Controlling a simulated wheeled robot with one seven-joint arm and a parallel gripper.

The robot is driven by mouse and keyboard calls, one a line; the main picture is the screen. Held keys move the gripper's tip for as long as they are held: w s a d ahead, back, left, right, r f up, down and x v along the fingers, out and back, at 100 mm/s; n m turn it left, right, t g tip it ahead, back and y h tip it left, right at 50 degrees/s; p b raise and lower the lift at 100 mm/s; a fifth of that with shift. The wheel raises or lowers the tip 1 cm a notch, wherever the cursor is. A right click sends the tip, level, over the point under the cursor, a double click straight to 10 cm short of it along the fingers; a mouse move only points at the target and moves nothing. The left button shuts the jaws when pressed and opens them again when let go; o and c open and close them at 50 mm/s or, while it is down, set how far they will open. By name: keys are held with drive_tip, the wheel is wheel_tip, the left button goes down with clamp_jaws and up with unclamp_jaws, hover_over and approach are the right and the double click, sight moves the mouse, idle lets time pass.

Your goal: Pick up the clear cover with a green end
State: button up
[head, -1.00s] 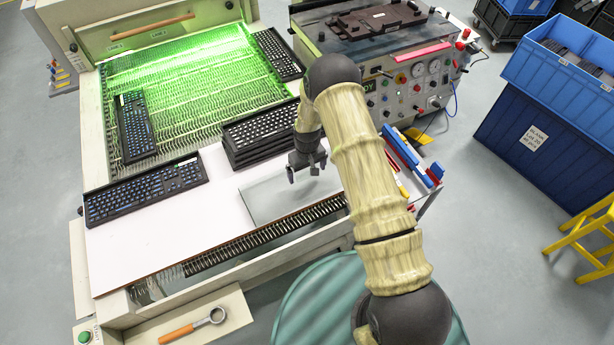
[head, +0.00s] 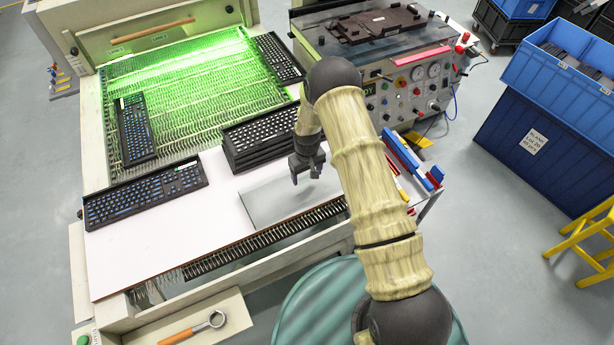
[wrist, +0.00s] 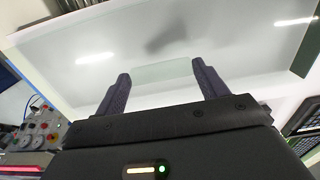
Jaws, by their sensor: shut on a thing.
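The clear cover (head: 275,202) is a flat, greyish see-through sheet at the front right of the white work surface. My arm hides its right end in the head view. In the wrist view the cover (wrist: 95,38) spreads wide and glossy beyond the fingers, with a dark green strip (wrist: 307,48) at the right edge of the picture. My gripper (head: 305,177) is at the cover's far edge, pointing down. In the wrist view my gripper (wrist: 162,83) has its two fingers apart, shut on the cover, with a pale greenish patch between them.
A stack of keyboards (head: 258,137) stands just behind the cover. A single keyboard (head: 145,194) lies to the left. Red, blue and white items (head: 410,160) lie at the right edge. A slotted strip (head: 262,238) runs along the front. The front left of the white surface (head: 170,240) is clear.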

sight(307, 176)
wheel_tip(307, 176, up, 10)
drive_tip(key=b, duration=0.3)
drive_tip(key=shift+f, duration=0.1)
idle(0.4)
drive_tip(key=o, duration=0.5)
drive_tip(key=c, duration=0.5)
drive_tip(key=shift+w+f, duration=0.1)
